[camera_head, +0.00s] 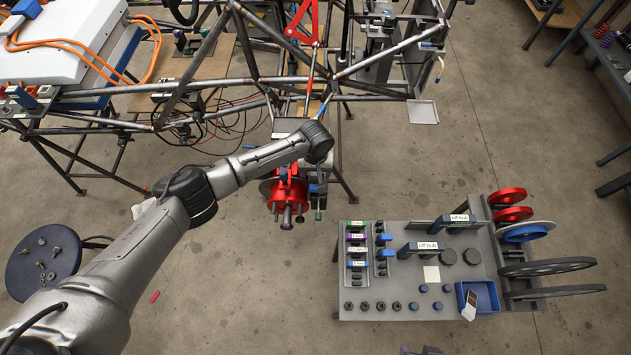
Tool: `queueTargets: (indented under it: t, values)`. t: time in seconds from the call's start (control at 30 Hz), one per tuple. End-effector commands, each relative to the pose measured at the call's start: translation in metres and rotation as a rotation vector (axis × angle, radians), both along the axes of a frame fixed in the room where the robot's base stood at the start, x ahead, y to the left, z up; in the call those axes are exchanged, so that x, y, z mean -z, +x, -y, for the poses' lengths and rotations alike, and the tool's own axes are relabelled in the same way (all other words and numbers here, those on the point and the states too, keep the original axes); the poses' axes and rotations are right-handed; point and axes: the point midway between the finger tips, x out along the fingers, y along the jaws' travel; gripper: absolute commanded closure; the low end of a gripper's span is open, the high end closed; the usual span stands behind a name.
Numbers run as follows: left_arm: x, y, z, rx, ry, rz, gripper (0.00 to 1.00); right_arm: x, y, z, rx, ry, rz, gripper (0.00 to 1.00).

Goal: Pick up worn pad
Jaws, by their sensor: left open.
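My left arm reaches in from the left, and its wrist is beside the red hub assembly (287,192) at the end of the tube chassis (255,90). My left gripper (318,203) points down just right of the hub; it is open, and its fingers are small and hard to make out. I cannot pick out the worn pad with certainty; the area around the hub is partly covered by my wrist. My right gripper is not in view.
A grey workbench (390,285) at the lower right holds labelled racks, dark round parts and a blue bin (487,292). Red, blue and dark discs (548,267) stand on its right side. A round dark stool (40,262) is at the left. The floor between is mostly clear.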

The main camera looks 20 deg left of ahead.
Motion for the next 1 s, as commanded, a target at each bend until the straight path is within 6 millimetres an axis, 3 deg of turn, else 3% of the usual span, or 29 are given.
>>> queueTargets:
  t: [1.0]
  values:
    - [0.0069,-0.0003,0.0002,0.0,0.0,-0.001,0.33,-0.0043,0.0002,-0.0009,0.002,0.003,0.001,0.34]
